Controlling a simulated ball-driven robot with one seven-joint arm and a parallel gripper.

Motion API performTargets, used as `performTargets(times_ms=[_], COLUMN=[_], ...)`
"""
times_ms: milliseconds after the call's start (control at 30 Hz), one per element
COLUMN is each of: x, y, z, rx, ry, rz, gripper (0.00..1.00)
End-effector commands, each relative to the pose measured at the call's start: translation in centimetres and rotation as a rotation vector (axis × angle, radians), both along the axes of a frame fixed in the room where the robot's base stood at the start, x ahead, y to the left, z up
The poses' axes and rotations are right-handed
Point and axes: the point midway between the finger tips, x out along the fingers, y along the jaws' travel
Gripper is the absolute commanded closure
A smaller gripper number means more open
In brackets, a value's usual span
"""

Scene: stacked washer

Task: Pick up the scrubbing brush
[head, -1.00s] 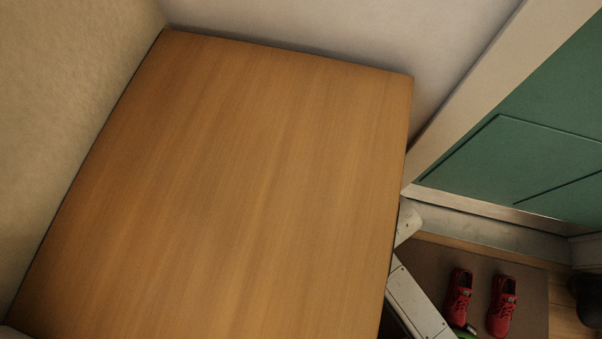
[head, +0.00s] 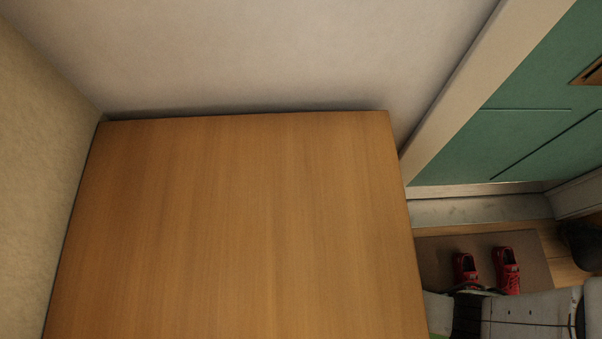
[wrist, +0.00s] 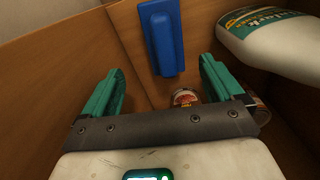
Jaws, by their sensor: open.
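The scrubbing brush, which I take to be the blue block-shaped thing (wrist: 160,38), shows in the wrist view at the top centre, against a wooden surface. My gripper (wrist: 162,66) has green fingers spread apart, with nothing held between them. In the picture the brush lies between and beyond the fingertips; I cannot tell how far ahead it is. In the head view neither the brush nor the fingers show.
In the wrist view, a white bottle (wrist: 275,42) is close on the right, and a small labelled can (wrist: 185,97) is below the brush. In the head view, a bare wooden top (head: 240,220) fills the middle. Red shoes (head: 507,270) stand on a mat near a green door (head: 520,120).

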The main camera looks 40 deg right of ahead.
Motion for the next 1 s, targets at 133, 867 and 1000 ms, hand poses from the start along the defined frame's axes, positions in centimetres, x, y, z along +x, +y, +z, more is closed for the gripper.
performTargets(times_ms=[133, 867, 1000], x=[0.0, -0.4, -0.4], y=[0.1, 0.7, 0.7], z=[-2.6, -10.0, -10.7], rx=[-0.001, -0.001, 0.000], ry=[0.002, 0.001, 0.000], rz=[0.010, 0.005, 0.005], gripper=[0.06, 0.06, 0.06])
